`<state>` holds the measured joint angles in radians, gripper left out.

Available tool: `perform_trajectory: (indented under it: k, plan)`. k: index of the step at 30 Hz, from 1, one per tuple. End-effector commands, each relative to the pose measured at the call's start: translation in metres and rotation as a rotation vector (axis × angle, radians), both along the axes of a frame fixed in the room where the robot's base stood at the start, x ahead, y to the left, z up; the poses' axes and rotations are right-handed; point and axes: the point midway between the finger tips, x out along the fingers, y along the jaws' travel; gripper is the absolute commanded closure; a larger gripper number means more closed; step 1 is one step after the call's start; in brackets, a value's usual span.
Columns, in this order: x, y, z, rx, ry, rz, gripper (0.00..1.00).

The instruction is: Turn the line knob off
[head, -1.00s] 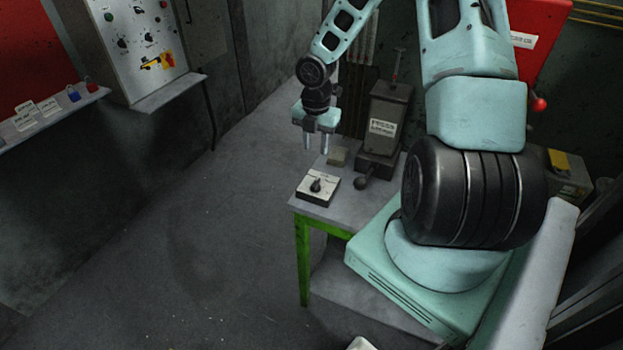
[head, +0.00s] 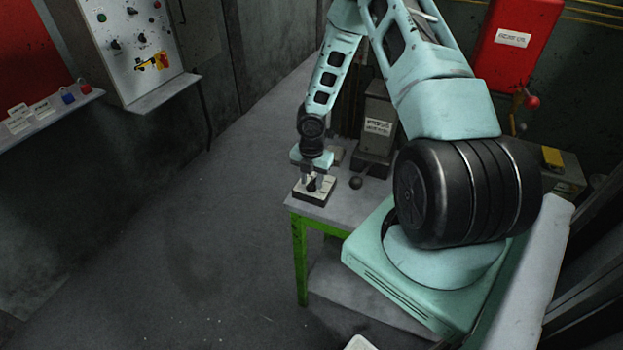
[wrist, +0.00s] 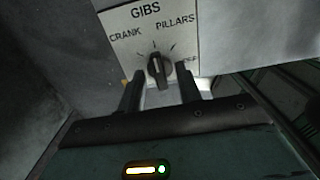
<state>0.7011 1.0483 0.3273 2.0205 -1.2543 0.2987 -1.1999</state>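The line knob (wrist: 158,68) is a dark knob on a pale plate (wrist: 150,32) lettered CRANK, GIBS and PILLARS, with a fourth label at the right partly hidden by a finger. Its pale pointer line faces roughly up, near the GIBS mark. In the head view the knob's box (head: 316,196) sits on the front corner of the grey bench. My gripper (wrist: 159,76) is open, with one finger on each side of the knob. Contact with the knob cannot be told. In the head view my gripper (head: 312,182) is right over the box, pointing down.
The grey bench (head: 345,208) has green legs. A dark box with a PRESS label (head: 378,126) and a ball-ended lever (head: 356,182) stand close right of the knob box. A control panel (head: 130,45) hangs on the left wall. The floor at left is clear.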

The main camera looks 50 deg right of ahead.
Motion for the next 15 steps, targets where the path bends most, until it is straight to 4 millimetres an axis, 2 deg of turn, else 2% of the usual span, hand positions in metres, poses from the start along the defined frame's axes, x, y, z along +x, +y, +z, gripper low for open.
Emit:
perform_trajectory:
  k: [3, 7, 15]
  plan:
    - [0.0001, 0.0001, 0.0001, 0.000, 0.000, 0.000, 0.65]
    - [0.0000, 0.0002, 0.0003, 0.000, 0.000, 0.000, 1.00]
    - [-0.0001, 0.0004, 0.0002, 0.001, 0.000, -0.009, 1.00]
